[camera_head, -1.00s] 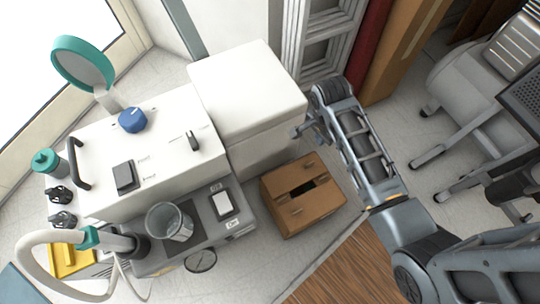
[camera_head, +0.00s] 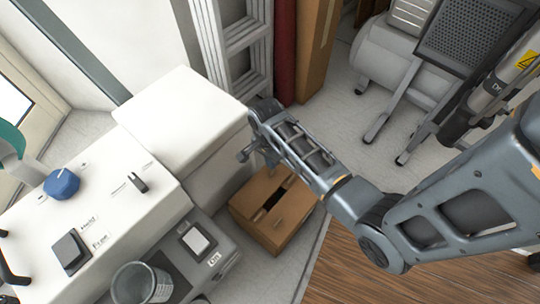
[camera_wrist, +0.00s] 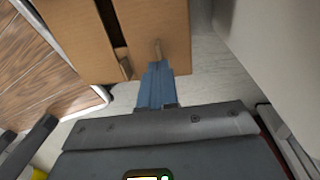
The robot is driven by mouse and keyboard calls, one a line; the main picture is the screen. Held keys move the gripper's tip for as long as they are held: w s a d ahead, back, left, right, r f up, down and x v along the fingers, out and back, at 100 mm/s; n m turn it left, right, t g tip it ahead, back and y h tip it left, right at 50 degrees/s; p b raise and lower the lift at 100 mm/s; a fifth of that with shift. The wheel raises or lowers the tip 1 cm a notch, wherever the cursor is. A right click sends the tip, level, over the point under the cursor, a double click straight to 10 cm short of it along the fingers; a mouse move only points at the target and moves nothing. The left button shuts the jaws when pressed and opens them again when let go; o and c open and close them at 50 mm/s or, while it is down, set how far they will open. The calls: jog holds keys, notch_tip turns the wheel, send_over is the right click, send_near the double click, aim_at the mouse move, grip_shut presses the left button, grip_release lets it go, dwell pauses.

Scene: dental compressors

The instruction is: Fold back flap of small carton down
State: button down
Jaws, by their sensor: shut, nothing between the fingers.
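The small brown carton (camera_head: 283,222) stands on the floor beside the white cabinet. Its top flaps lie roughly flat, with a dark open slot between them. In the wrist view the carton (camera_wrist: 85,50) fills the upper left, with the slot running up from its middle. My gripper (camera_wrist: 157,66) is shut and empty, its blue-grey fingers reaching over the carton's near edge in that view, close to a small raised tab. I cannot tell whether the fingertips touch the board. In the head view my gripper (camera_head: 271,163) is at the carton's back edge, partly hidden by my arm.
The white cabinet (camera_head: 180,115) stands close on the left of the carton. A grey unit with a glass beaker (camera_head: 140,284) is at front left. A ladder (camera_head: 240,45) and a tall cardboard box (camera_head: 318,45) stand behind.

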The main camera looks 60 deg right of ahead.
aim_at(276, 176)
notch_tip(276, 176, down, 2)
jog(key=shift+s+b, duration=0.1)
jog(key=shift+b, duration=0.25)
jog(key=shift+s, duration=0.1)
jog(key=shift+s+a+f+p, duration=0.15)
jog(key=shift+s+f+p, duration=0.25)
jog(key=shift+p, duration=0.35)
jog(key=shift+s+a+f, duration=0.1)
jog(key=shift+f, duration=0.4)
jog(key=shift+r, duration=0.15)
jog(key=shift+r+p, duration=0.6)
jog(key=shift+p, duration=0.2)
jog(key=shift+r+p, duration=0.65)
notch_tip(276, 176, up, 13)
jog(key=p, duration=0.7)
jog(key=shift+p, duration=0.35)
